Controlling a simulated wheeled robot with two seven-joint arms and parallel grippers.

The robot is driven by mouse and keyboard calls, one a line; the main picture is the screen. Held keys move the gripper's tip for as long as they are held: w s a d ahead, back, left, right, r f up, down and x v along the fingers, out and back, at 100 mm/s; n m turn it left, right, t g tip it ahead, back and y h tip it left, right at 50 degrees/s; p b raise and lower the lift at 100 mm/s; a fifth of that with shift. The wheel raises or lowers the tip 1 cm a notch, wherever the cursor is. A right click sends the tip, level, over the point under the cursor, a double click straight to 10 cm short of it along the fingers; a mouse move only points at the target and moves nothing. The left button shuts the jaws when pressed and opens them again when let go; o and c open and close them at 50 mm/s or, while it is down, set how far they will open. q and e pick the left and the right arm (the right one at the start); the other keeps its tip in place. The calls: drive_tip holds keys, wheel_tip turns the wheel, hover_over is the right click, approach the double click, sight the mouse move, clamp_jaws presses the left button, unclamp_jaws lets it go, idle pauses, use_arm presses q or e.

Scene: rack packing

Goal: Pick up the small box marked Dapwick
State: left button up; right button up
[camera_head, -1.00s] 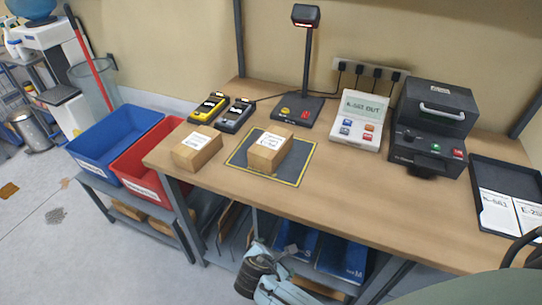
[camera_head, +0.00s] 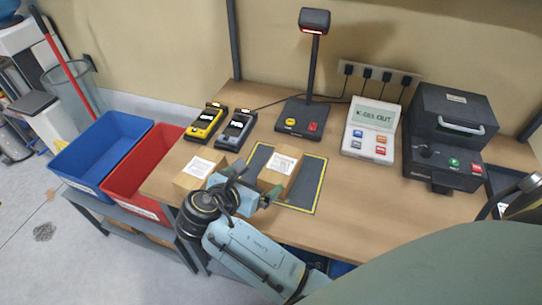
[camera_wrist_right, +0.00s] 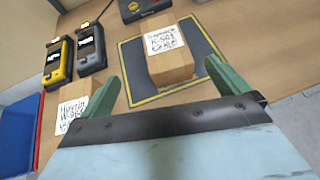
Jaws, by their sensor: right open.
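The small box (camera_head: 281,168) on the dark mat is brown cardboard with a white label. Its label in the right wrist view (camera_wrist_right: 170,68) is blurred but appears to read Dapwick, with K-561 below. My right gripper (camera_head: 257,184) is open at the near side of this box. In the right wrist view its two green fingers (camera_wrist_right: 161,72) are spread apart, with the box ahead between them and nothing gripped. My left gripper is not in view.
A second labelled box (camera_head: 200,170) sits left of the mat (camera_head: 304,190), close to my right gripper. Two handheld devices (camera_head: 222,126), a scanner stand (camera_head: 304,112), a keypad unit (camera_head: 371,128) and a printer (camera_head: 447,135) stand behind. Blue (camera_head: 93,165) and red (camera_head: 140,178) bins are left.

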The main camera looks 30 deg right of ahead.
sight(281, 165)
drive_tip(key=x, duration=0.6)
drive_tip(key=shift+s+d+b, duration=0.1)
drive_tip(key=shift+d+b, duration=0.2)
drive_tip(key=shift+d, duration=0.2)
drive_tip(key=shift+w+d+f, duration=0.2)
drive_tip(key=shift+w+f, duration=0.05)
drive_tip(key=shift+f, duration=0.05)
drive_tip(key=shift+d+f, duration=0.1)
drive_tip(key=shift+d, duration=0.1)
drive_tip(key=x, duration=0.4)
drive_tip(key=shift+d, duration=0.2)
drive_tip(key=shift+w+d+f, duration=0.15)
drive_tip(key=shift+d+f, duration=0.05)
drive_tip(key=shift+c, duration=0.6)
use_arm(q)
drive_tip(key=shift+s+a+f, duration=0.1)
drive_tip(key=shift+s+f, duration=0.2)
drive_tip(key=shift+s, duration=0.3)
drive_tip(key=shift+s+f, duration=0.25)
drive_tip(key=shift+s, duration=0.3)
use_arm(e)
drive_tip(key=c, duration=1)
